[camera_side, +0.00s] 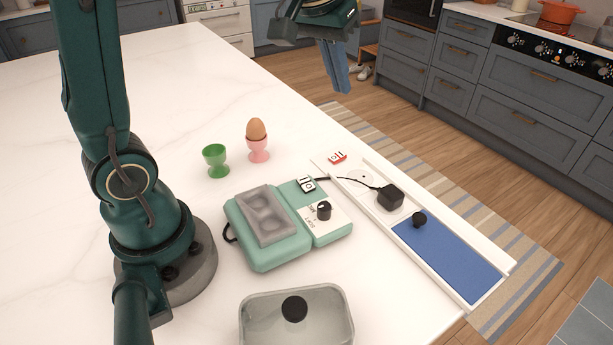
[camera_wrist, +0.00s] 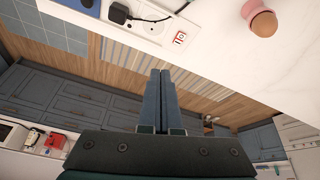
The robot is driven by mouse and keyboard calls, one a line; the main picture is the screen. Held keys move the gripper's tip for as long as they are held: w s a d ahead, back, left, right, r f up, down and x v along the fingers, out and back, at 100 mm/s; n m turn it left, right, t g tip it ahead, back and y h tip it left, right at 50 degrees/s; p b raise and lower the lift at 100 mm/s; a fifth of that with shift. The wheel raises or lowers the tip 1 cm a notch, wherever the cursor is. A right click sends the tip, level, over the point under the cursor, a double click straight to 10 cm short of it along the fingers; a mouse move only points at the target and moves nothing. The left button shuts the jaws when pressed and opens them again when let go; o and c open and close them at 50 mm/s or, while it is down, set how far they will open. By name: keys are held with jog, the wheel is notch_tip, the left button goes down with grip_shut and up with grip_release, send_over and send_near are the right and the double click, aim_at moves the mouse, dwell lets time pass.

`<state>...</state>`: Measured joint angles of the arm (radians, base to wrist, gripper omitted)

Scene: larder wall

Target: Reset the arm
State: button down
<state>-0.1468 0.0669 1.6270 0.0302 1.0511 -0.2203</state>
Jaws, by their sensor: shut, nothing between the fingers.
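My gripper (camera_side: 335,72) is raised at the top of the side view, beyond the far edge of the counter, with nothing in its fingers. In the wrist view my gripper (camera_wrist: 160,76) has its two blue-grey fingers together. They are apart from every object on the counter.
The left counter is clear.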

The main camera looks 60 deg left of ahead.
jog(key=s+d+f+m, duration=0.2)
jog(key=s, duration=0.6)
jog(key=s+d+f+m+t+h, duration=0.1)
jog(key=s+d+f+m, duration=0.1)
jog(key=s, duration=0.6)
jog(key=shift+d+f, duration=0.25)
jog(key=shift+d, duration=0.4)
